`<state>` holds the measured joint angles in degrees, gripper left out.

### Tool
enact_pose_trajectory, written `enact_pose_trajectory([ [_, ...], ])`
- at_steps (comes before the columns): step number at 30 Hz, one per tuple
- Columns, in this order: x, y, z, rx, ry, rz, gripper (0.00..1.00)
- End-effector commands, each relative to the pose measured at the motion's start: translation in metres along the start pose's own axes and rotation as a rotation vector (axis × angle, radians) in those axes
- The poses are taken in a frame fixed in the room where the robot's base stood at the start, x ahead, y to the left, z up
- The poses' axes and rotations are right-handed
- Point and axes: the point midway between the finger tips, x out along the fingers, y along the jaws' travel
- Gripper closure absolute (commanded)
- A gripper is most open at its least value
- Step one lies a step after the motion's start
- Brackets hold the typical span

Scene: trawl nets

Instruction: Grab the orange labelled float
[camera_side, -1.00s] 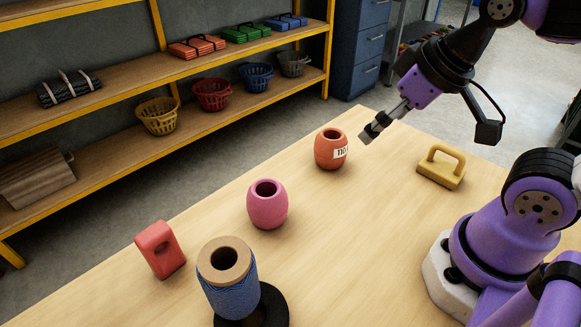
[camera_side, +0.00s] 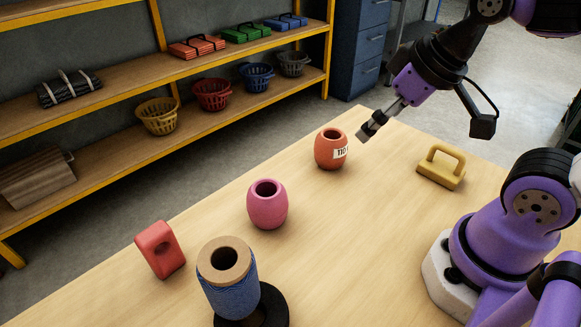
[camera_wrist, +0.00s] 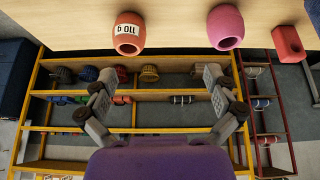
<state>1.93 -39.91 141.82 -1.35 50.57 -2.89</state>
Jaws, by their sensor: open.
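The orange float (camera_side: 331,149) stands upright on the wooden table near its far edge. It is barrel-shaped with a hole in the top and a white label reading "110" on its side. In the wrist view the orange float (camera_wrist: 129,33) is at the upper left, ahead of the fingers. My gripper (camera_side: 366,134) is just right of the float and slightly above it in the side view, apart from it. In the wrist view my gripper (camera_wrist: 158,85) shows two spread fingers with nothing between them.
A pink float (camera_side: 267,204) stands left of the orange one. A red block with a hole (camera_side: 160,249) and a blue twine spool (camera_side: 232,289) are at the front left. A yellow handled block (camera_side: 441,167) lies to the right. Shelves with baskets stand behind the table (camera_side: 345,235).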

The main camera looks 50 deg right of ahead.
Motion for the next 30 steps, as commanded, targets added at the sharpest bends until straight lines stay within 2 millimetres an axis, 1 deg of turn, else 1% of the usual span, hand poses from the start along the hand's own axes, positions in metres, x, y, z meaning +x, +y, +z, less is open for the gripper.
enact_pose_trajectory([
  [5,0.031,0.024,-0.024,-0.153,-0.062,-0.021,0.0],
  [9,0.064,0.052,-0.04,-0.287,-0.084,-0.071,0.0],
  [12,0.083,0.069,-0.044,-0.355,-0.08,-0.105,0.0],
  [15,0.096,0.08,-0.046,-0.397,-0.072,-0.128,0.0],
  [19,0.112,0.083,-0.045,-0.42,-0.068,-0.142,0.0],
  [24,0.14,0.078,-0.043,-0.422,-0.068,-0.143,0.0],
  [30,0.157,0.076,-0.041,-0.421,-0.068,-0.14,0.0],
])
